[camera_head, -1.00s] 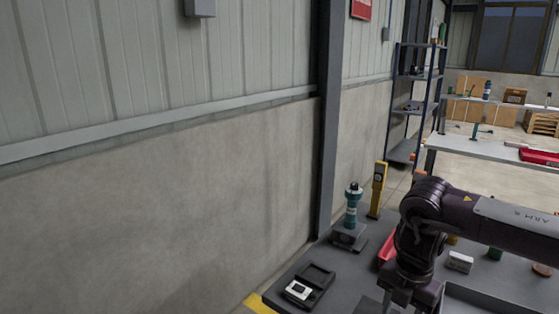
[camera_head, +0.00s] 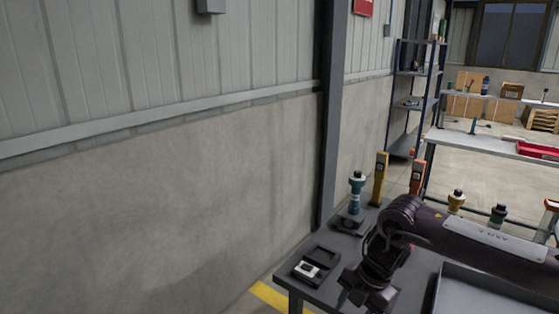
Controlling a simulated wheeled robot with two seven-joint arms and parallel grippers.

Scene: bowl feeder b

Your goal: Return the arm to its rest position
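My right arm, dark purple-grey, comes in from the right edge and is bent at a joint over the grey table (camera_head: 298,285). Its wrist points down toward the table's left part. My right gripper (camera_head: 366,298) is low in the picture, dark against the table; its fingers are not clear enough to tell open from shut. No held object can be made out. My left gripper is not in view.
A black tray with a white device (camera_head: 307,269) and a teal-topped instrument (camera_head: 356,192) stand left of the arm. Yellow (camera_head: 380,180) and orange (camera_head: 416,177) upright testers, a yellow bottle (camera_head: 456,201) and a green bottle (camera_head: 497,216) stand behind. A grey tray (camera_head: 462,285) lies right.

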